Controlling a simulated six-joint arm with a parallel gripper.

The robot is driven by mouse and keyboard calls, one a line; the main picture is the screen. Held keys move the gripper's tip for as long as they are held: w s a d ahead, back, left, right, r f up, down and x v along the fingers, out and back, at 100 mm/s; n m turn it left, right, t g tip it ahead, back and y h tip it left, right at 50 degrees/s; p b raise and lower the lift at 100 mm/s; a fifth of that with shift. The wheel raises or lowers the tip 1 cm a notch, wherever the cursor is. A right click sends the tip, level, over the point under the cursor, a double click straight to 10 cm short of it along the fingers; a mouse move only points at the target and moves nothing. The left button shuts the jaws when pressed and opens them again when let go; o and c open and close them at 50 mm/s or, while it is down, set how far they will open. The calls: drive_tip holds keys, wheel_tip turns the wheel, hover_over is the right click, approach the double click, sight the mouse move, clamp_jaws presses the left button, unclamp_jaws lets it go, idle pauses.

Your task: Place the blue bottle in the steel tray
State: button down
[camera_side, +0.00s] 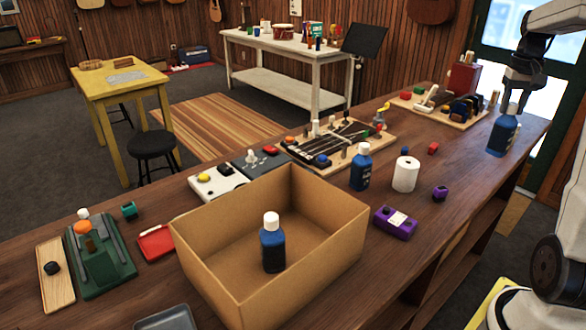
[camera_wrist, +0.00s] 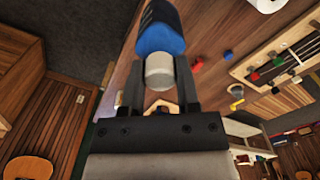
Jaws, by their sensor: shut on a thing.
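My gripper (camera_side: 514,100) is at the far right end of the bench, shut on the white cap of a blue bottle (camera_side: 502,136). The bottle hangs upright or nearly so, seemingly above the bench top. In the wrist view the same bottle (camera_wrist: 160,32) sits between the fingertips (camera_wrist: 160,75). A second blue bottle (camera_side: 272,249) stands inside the cardboard box, and a third (camera_side: 360,171) stands mid-bench by a white roll. A dark grey tray (camera_side: 168,319), likely the steel one, lies at the near edge, cut off by the frame and far from my gripper.
The open cardboard box (camera_side: 323,266) stands between my gripper and the grey tray. A green device (camera_side: 105,268) and wooden tray (camera_side: 55,274) are at left.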

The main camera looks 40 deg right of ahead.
wheel_tip(320, 180, up, 4)
drive_tip(key=w+a+n, duration=0.8)
drive_tip(key=w+a, duration=1.4)
drive_tip(key=w, duration=0.3)
drive_tip(key=w+a+n, duration=0.2)
drive_tip(key=w+a, duration=0.1)
drive_tip(key=a, duration=0.8)
drive_tip(key=w+a+n, duration=0.2)
drive_tip(key=a, duration=1)
drive_tip(key=s+a+f+n, duration=0.15)
drive_tip(key=s+a, duration=0.25)
drive_tip(key=a, duration=0.8)
drive_tip(key=s+a+n, duration=0.3)
drive_tip(key=s+a, duration=0.2)
drive_tip(key=a, duration=0.6)
drive_tip(key=s+a+n, duration=0.3)
drive_tip(key=s+a, duration=0.1)
drive_tip(key=a, duration=0.8)
wheel_tip(320, 180, down, 16)
drive_tip(key=shift+d, duration=0.1)
